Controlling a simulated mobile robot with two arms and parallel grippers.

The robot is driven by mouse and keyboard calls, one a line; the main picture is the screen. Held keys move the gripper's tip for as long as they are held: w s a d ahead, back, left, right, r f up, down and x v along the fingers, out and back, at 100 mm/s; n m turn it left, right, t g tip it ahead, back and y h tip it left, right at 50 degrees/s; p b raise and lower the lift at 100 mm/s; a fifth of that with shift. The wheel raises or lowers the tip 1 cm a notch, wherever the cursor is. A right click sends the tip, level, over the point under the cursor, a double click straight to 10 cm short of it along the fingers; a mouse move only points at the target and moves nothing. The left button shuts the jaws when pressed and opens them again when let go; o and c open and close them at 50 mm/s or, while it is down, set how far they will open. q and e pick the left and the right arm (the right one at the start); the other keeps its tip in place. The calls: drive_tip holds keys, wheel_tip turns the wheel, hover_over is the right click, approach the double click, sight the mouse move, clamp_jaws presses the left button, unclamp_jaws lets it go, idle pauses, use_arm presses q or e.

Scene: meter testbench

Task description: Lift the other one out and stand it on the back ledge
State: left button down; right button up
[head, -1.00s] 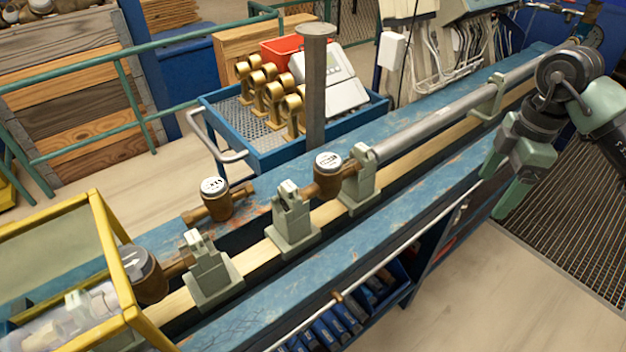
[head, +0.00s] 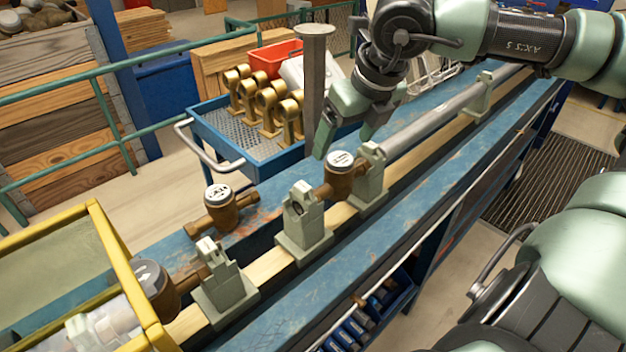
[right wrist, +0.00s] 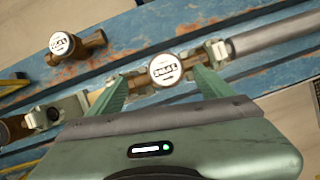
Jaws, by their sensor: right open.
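A brown meter with a white round dial (head: 340,178) sits in the bench's row between two grey-green clamp blocks (head: 303,212) and (head: 370,178). A similar meter (head: 222,212) stands on the blue back ledge (head: 270,187), to the left. My right gripper (head: 345,140) is open above the clamped meter, pointing down. In the right wrist view its open fingers (right wrist: 160,82) lie either side of that meter's dial (right wrist: 165,70); contact cannot be told. The ledge meter (right wrist: 64,43) shows at upper left there. My left gripper is not in view.
A larger brown meter (head: 152,284) sits at the left end near a yellow frame (head: 128,265). A grey post (head: 314,85) rises behind the ledge. A blue trolley (head: 215,130) holds brass fittings. A grey pipe (head: 430,122) runs right. The ledge has free room around its meter.

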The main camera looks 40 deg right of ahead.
sight(341, 159)
drive_tip(key=x, duration=0.2)
drive_tip(key=p+x, duration=0.1)
drive_tip(key=x, duration=0.1)
drive_tip(key=d+x, duration=0.1)
drive_tip(key=x, duration=0.1)
drive_tip(key=shift+s+f, duration=0.3)
drive_tip(key=shift+f, duration=0.05)
drive_tip(key=shift+w+f, duration=0.15)
drive_tip(key=shift+f, duration=0.2)
drive_tip(key=shift+c, duration=1.2)
clamp_jaws()
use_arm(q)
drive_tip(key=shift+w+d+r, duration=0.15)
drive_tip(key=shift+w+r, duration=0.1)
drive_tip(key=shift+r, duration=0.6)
use_arm(e)
drive_tip(key=shift+r, duration=0.1)
